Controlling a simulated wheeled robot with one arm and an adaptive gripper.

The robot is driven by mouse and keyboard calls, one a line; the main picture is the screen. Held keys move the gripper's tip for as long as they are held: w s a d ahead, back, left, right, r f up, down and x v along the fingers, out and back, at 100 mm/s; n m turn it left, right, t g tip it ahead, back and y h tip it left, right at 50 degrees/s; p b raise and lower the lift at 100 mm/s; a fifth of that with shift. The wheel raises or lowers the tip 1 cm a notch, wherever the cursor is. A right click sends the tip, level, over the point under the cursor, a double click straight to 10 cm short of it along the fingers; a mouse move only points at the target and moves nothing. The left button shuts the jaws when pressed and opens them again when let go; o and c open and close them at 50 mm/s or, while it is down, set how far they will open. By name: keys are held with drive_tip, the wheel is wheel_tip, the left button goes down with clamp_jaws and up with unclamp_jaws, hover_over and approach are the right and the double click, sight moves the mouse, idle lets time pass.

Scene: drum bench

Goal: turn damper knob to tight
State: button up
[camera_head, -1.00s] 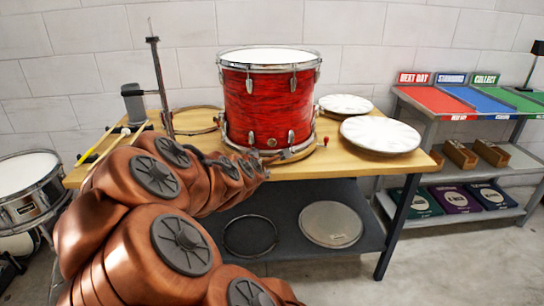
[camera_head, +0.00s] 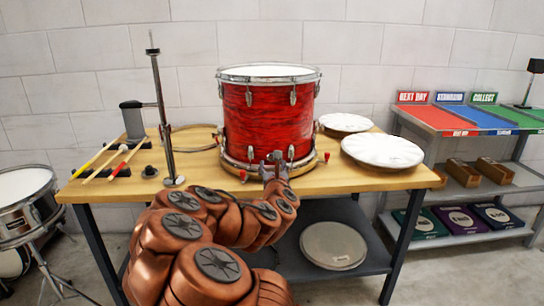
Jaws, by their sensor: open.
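The red drum (camera_head: 268,118) stands upright on a round wooden base on the wooden bench, with chrome lugs around its shell. My gripper (camera_head: 276,156) is in front of the drum's lower front, between two lower lugs, with its jaws open and nothing seen in them. I cannot tell whether the fingertips touch the drum. Small red-ended parts show at the base, at front left (camera_head: 243,176) and right (camera_head: 326,157).
Pale drumheads (camera_head: 382,151) lie at the bench's right. A tall metal stand (camera_head: 163,110) rises left of the drum, near drumsticks (camera_head: 95,160) and a small black knob-like piece (camera_head: 149,171). A shelf with coloured trays (camera_head: 437,117) stands at right. A snare drum (camera_head: 24,196) is at left.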

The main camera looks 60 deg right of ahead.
sight(271, 156)
drive_tip(key=shift+x, duration=2.9)
clamp_jaws()
